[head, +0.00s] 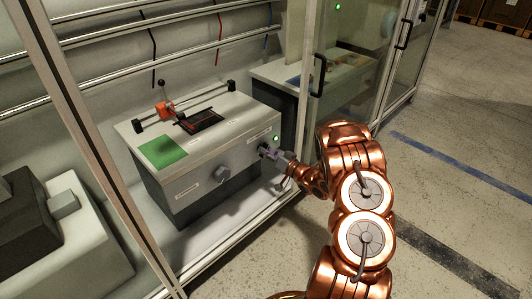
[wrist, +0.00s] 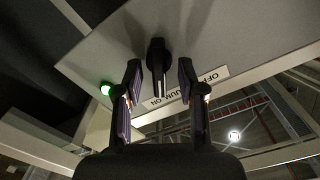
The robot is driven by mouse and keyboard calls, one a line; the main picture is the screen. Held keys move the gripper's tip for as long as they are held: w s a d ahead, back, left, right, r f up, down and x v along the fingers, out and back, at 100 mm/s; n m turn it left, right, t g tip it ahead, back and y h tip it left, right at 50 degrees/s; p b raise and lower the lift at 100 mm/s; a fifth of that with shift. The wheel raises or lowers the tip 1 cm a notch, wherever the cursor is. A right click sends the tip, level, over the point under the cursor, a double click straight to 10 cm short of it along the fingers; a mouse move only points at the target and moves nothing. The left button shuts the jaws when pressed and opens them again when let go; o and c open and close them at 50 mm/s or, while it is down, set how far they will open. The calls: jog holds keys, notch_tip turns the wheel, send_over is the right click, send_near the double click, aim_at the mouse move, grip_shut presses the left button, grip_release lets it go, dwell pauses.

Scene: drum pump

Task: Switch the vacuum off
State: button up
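In the wrist view, a black vacuum knob (wrist: 157,62) with a pale pointer line stands on the grey panel, next to a white label (wrist: 212,78) whose visible letters include OFF and ON. The fingers partly cover the label, and I cannot tell the setting for sure. A green lamp (wrist: 106,88) glows beside it. My gripper (wrist: 159,75) is open, with one finger on each side of the knob and gaps visible. In the head view, my gripper (head: 270,153) is at the right end of the machine's front panel (head: 222,168), below the lit green lamp (head: 276,138).
A green pad (head: 162,151) and an orange clamp (head: 165,108) are on top. Clear floor lies further right.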

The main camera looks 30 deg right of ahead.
jog(key=shift+w, duration=0.45)
jog(key=shift+a, duration=0.1)
grip_shut()
jog(key=n+b, duration=0.2)
jog(key=n, duration=0.3)
jog(key=shift+f+n, duration=0.1)
jog(key=shift+n, duration=0.3)
jog(key=n+b, duration=0.2)
jog(key=shift+a+n, duration=0.1)
jog(key=shift+n, duration=0.2)
jog(key=shift+n+b, duration=1.05)
jog(key=shift+n, duration=0.85)
